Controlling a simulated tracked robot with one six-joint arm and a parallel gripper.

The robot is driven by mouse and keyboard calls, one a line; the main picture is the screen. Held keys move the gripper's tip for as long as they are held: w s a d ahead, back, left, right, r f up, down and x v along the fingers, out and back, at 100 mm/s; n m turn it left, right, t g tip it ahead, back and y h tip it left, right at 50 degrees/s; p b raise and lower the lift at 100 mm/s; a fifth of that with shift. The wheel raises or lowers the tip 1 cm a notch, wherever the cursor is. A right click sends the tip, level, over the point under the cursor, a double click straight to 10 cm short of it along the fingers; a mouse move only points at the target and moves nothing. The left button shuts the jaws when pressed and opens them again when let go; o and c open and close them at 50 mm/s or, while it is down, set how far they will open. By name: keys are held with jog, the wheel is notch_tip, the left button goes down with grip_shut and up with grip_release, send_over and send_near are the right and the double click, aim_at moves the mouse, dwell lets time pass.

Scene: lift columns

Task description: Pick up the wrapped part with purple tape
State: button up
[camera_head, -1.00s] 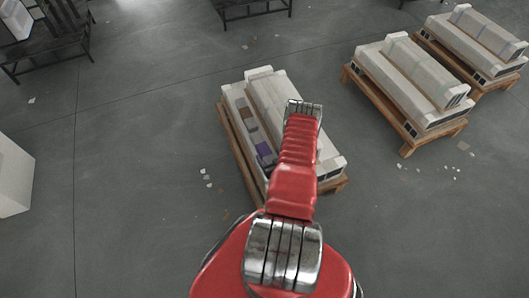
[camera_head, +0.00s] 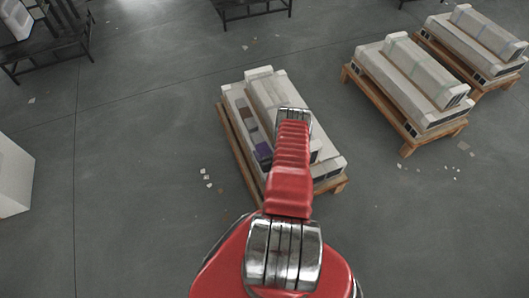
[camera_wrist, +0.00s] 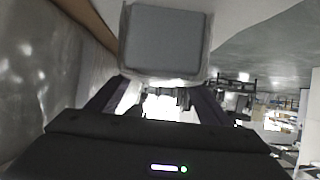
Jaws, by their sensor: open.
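A purple patch (camera_head: 263,151) shows on the left side of a pallet load in the head view, beside brown and grey patches. The part it belongs to is partly covered by my arm. My gripper (camera_wrist: 164,86) is open in the wrist view, its two dark fingers apart. A grey block end with a pale wrapped rim (camera_wrist: 165,42) fills the space just beyond the fingertips. I cannot tell whether this is the part with purple tape, nor whether the fingers touch it.
The load of long pale wrapped pieces (camera_head: 262,88) rests on a wooden pallet (camera_head: 238,150). Two more loaded pallets stand at the right, one with a pale load (camera_head: 400,75). A white box (camera_head: 12,178) is at the left edge. Open grey floor surrounds the near pallet, with small scraps.

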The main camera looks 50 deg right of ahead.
dwell(0.4)
jog(key=c, duration=1.6)
